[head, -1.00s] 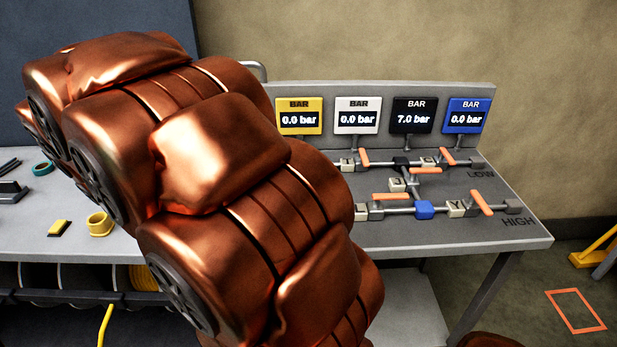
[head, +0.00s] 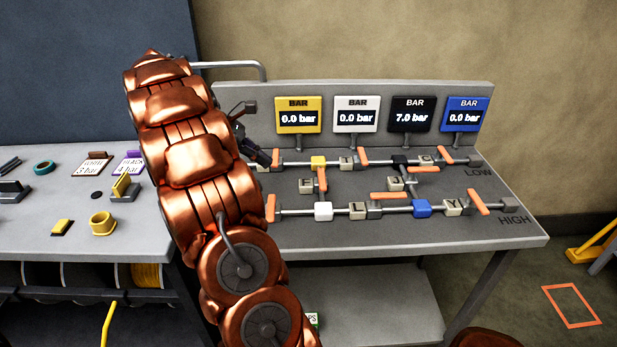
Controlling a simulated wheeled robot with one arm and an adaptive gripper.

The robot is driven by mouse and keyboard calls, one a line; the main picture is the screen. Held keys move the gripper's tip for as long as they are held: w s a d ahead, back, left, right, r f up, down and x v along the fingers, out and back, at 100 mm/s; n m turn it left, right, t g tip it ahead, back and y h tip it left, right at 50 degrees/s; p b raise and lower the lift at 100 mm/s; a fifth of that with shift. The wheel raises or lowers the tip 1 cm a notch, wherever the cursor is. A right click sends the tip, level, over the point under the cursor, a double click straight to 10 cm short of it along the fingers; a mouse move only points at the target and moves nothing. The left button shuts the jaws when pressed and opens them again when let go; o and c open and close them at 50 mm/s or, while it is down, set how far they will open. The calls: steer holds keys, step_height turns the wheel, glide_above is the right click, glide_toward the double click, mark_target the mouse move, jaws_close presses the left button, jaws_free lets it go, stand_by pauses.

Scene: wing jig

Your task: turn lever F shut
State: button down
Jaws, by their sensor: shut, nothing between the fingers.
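The panel carries pipes with several orange levers and lettered blocks; I cannot read an F on any of them. My gripper (head: 266,160) is shut and empty at the left end of the upper pipe. A bit of an orange lever (head: 253,155) shows beside it, mostly hidden by the gripper and my arm; I cannot tell whether they touch. The other levers are on the upper pipe (head: 362,157) and (head: 445,156), on a short branch (head: 322,179), and on the lower pipe, one lever (head: 270,208) at its left end crossing the pipe.
Four displays stand behind: yellow (head: 298,115), white (head: 357,115) and blue (head: 466,115) read 0.0 bar, black (head: 414,115) reads 7.0 bar. A grey rail (head: 240,64) rises behind my arm. The left bench holds a yellow ring (head: 102,223) and small parts.

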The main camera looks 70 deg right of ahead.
mark_target(322, 183)
steer(key=shift+s+d, duration=0.15)
steer(key=shift+d, duration=0.3)
steer(key=p+x, duration=0.2)
steer(key=x, duration=0.7)
steer(key=shift+s+f, duration=0.15)
steer(key=shift+s, duration=0.15)
steer(key=s+p, duration=0.1)
steer(key=s+d, duration=0.1)
steer(key=s, duration=0.1)
steer(key=shift+d+f+p, duration=0.1)
steer(key=shift+d+p, duration=0.05)
steer(key=shift+p, duration=0.2)
steer(key=shift+s+d+f, duration=0.1)
steer(key=shift+s+d, duration=0.15)
steer(key=shift+s, duration=0.15)
steer(key=shift+s+n, duration=0.1)
steer(key=shift+n, duration=0.2)
